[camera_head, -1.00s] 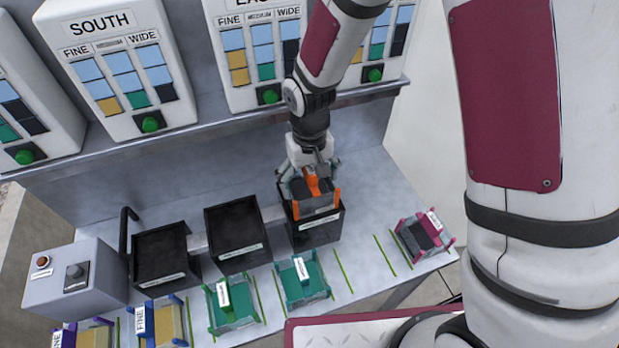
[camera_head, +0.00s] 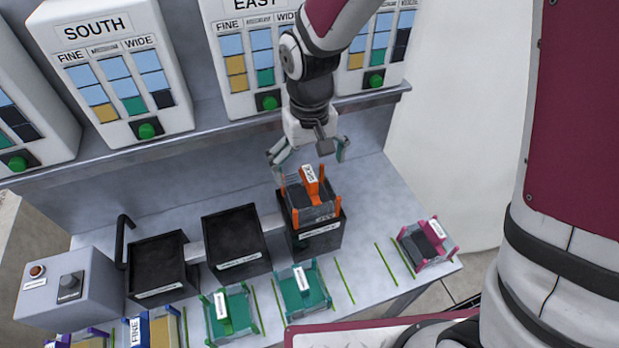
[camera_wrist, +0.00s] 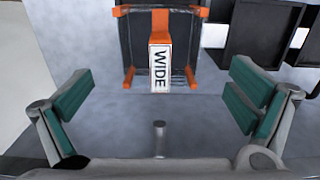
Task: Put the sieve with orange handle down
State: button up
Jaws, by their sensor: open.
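The sieve with orange handle (camera_head: 311,197) sits on top of the rightmost black bin (camera_head: 316,240), upright, with orange corner posts and a label on its handle. In the wrist view the sieve (camera_wrist: 182,75) is ahead of my fingers, and its label reads WIDE. My gripper (camera_head: 308,158) is open and empty, above and behind the sieve in the head view. In the wrist view my gripper (camera_wrist: 157,105) has its teal finger pads wide apart, with nothing between them. The underside of the sieve is hidden.
Two open black bins (camera_head: 236,240) (camera_head: 160,268) stand to the left. Teal sieves (camera_head: 303,288) (camera_head: 231,312), a blue sieve (camera_head: 156,328) and a magenta sieve (camera_head: 427,245) stand along the front. A grey control box (camera_head: 70,285) is at the left. Dispenser cabinets (camera_head: 112,75) stand behind.

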notch_tip(320, 180, up, 5)
jog(key=shift+f, duration=0.2)
jog(key=shift+d+r, duration=0.15)
jog(key=s+d+r+m+t, duration=0.3)
jog(key=s+d+r+t, duration=0.2)
jog(key=s+d+r, duration=1)
jog(key=shift+s+d+r+t, duration=0.25)
jog(key=shift+d+r, duration=0.2)
jog(key=shift+r, duration=0.25)
jog(key=shift+w, duration=0.1)
